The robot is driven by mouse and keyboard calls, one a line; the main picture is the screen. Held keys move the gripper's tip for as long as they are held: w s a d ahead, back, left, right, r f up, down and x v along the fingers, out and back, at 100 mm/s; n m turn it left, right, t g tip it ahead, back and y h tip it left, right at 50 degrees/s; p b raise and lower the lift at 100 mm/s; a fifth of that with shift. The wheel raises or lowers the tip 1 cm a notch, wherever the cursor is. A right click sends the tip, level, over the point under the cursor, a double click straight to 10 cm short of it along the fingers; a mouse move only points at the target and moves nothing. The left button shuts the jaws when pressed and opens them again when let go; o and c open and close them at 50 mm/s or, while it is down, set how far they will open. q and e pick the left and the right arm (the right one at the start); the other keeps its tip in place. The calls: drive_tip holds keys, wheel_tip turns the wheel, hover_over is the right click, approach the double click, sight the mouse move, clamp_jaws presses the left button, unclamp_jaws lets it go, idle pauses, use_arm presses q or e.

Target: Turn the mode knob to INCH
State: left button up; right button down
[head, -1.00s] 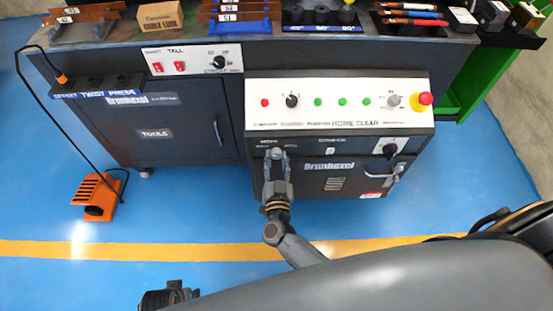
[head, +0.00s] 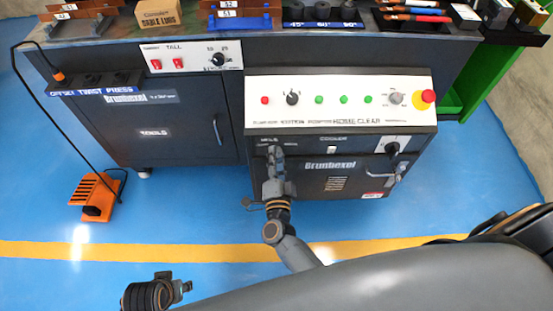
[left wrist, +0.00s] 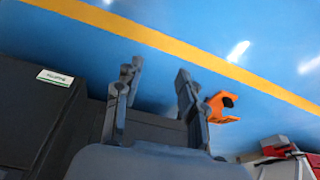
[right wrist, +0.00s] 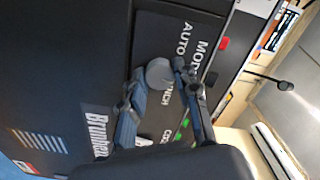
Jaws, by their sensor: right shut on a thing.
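The mode knob (right wrist: 159,72) shows in the right wrist view as a grey round knob on the dark front panel, with AUTO and INCH lettering beside it. My right gripper (head: 273,153) is shut on it, one finger on each side, as the right wrist view also shows. In the head view the gripper hides the knob. I cannot tell which mark the knob points to. My left gripper (left wrist: 159,70) is open and empty, above the floor away from the panel. It also shows at the bottom left of the head view (head: 182,281).
Above the knob is a white control panel (head: 335,113) with a red emergency button (head: 428,96). A rotary switch (head: 392,148) and a handle (head: 400,171) are to the right. An orange foot pedal (head: 97,198) stands on the open blue floor.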

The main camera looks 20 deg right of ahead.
use_arm(q)
drive_tip(key=w+b+v, duration=0.2)
drive_tip(key=v, duration=0.6)
drive_tip(key=shift+s+r+t, duration=0.25)
drive_tip(key=shift+r+t, duration=0.05)
drive_tip(key=shift+r, duration=0.15)
use_arm(e)
drive_tip(key=shift+m, duration=3.6)
drive_tip(key=c, duration=1)
unclamp_jaws()
